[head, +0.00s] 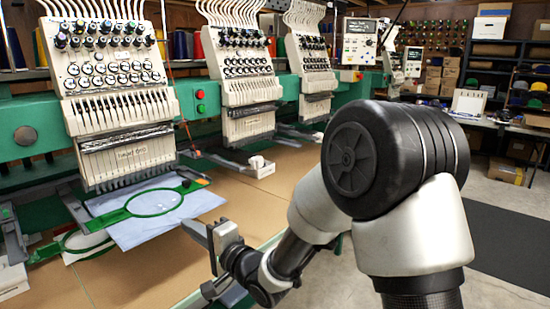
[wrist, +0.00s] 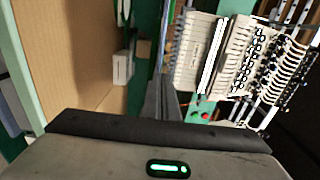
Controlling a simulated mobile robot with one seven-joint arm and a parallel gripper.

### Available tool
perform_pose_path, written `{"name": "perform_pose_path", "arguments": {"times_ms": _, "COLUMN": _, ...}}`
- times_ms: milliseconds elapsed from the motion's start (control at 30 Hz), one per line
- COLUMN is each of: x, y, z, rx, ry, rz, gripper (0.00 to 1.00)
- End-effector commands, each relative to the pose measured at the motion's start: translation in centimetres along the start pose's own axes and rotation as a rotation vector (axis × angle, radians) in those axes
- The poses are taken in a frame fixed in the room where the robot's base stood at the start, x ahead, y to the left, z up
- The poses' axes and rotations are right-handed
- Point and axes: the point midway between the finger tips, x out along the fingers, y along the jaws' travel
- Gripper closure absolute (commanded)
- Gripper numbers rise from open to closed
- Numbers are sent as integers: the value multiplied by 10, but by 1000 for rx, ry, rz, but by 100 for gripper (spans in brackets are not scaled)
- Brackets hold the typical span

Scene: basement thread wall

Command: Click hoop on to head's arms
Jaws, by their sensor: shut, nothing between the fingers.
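A green oval hoop (head: 155,203) holding light blue fabric (head: 135,232) lies level under the nearest embroidery head (head: 110,90). Its green side brackets reach toward the head's grey arms, the left arm (head: 75,208) and the right arm (head: 191,178). I cannot tell whether the brackets are seated in the arms. My gripper (head: 190,228) is shut and empty, to the right of the fabric and in front of the hoop, apart from it. In the wrist view its dark fingers (wrist: 163,98) are together; the hoop does not show there.
Another green hoop (head: 85,241) with white fabric lies at the lower left. Two more machine heads, the middle one (head: 240,80) and the farther one (head: 308,60), stand along the green beam.

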Motion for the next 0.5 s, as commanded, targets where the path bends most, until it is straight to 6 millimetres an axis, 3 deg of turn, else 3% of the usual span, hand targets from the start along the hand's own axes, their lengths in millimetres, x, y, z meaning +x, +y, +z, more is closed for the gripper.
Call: {"name": "perform_pose_path", "arguments": {"times_ms": 500, "x": 7, "y": 0, "z": 0, "rx": 0, "ry": 0, "rz": -1, "gripper": 100}}
